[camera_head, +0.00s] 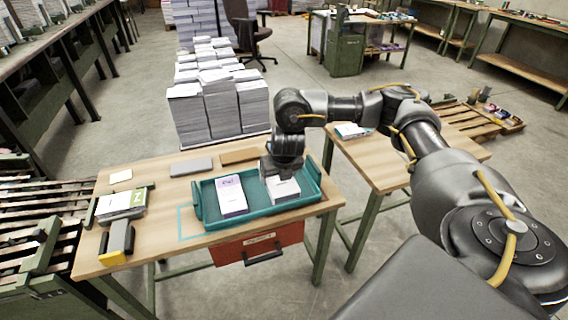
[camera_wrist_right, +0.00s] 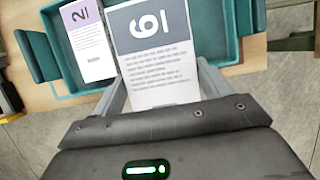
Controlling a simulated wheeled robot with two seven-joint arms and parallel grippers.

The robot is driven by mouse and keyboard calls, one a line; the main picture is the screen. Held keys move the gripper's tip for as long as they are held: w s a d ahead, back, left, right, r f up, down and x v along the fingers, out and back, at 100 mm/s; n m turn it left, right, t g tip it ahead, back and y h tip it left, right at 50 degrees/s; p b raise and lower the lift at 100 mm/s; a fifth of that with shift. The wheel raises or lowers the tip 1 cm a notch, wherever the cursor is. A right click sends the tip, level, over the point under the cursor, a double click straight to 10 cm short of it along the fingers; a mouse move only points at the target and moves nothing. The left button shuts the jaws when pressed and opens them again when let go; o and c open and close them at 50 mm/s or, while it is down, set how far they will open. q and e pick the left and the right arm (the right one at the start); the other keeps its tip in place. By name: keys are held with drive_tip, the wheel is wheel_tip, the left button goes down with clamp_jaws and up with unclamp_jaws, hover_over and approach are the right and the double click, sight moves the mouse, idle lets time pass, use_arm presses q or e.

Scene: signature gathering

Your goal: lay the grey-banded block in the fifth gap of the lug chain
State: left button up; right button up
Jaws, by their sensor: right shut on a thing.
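The grey-banded block (camera_head: 284,190) is in the right part of the teal tray (camera_head: 262,216). The right wrist view shows its grey band with a white digit and its printed white face (camera_wrist_right: 158,70). My right gripper (camera_head: 280,174) is over it, pointing down, with its fingers on both sides of the block and shut on it. In the right wrist view the gripper (camera_wrist_right: 163,84) hides the block's near end. What looks like the lug chain (camera_head: 40,215), with dark slats and green lugs, is at the far left. I cannot make out its fifth gap. My left gripper is not in view.
A purple-banded block (camera_head: 231,194) lies beside it in the tray. Flat grey (camera_head: 191,167) and brown (camera_head: 243,156) pieces lie behind the tray. Paper stacks (camera_head: 215,105) stand beyond.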

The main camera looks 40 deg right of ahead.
sight(273, 186)
drive_tip(key=a, duration=0.1)
drive_tip(key=s+a+r, duration=0.1)
drive_tip(key=s+a+p, duration=0.1)
drive_tip(key=shift+s+a+r, duration=0.1)
drive_tip(key=shift+r, duration=0.25)
drive_tip(key=shift+s+a+f+m, duration=0.3)
drive_tip(key=shift+a+m, duration=0.1)
drive_tip(key=shift+m, duration=0.2)
drive_tip(key=s+a+f+m+g, duration=0.2)
drive_tip(key=s+m, duration=0.3)
drive_tip(key=m, duration=0.5)
drive_tip(key=s+a+f+m+g+y, duration=0.1)
drive_tip(key=s+a+f+m+g, duration=0.2)
drive_tip(key=m, duration=0.7)
drive_tip(key=s+a+f+m+g, duration=0.2)
drive_tip(key=s+a+m+g, duration=0.1)
drive_tip(key=s+a+m, duration=0.3)
drive_tip(key=s+m, duration=0.2)
drive_tip(key=m, duration=0.2)
drive_tip(key=shift+a+f+m+g+y, duration=0.25)
drive_tip(key=shift+f+m+g+y, duration=0.05)
drive_tip(key=shift+m+g, duration=0.1)
